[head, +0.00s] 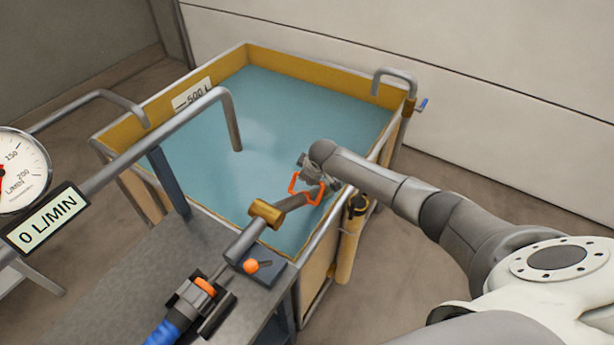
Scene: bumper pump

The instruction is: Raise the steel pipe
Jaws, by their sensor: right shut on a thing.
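A short steel pipe (294,201) runs from a brass joint (266,212) at the bench end out over the near right corner of the water tank. An orange handle (294,187) sits at its far end. My right gripper (313,180) is at that end, shut on the orange handle; its fingertips are small and partly hidden. The far tip of the pipe is hard to make out beside the gripper. My left gripper is not in view.
The tank (300,65) holds blue water. A bent grey pipe (234,120) reaches over it from the gauge (15,175). The bench (130,285) carries an orange knob (250,266) and blue hose (165,333). A yellow cylinder (348,245) hangs on the tank's right side.

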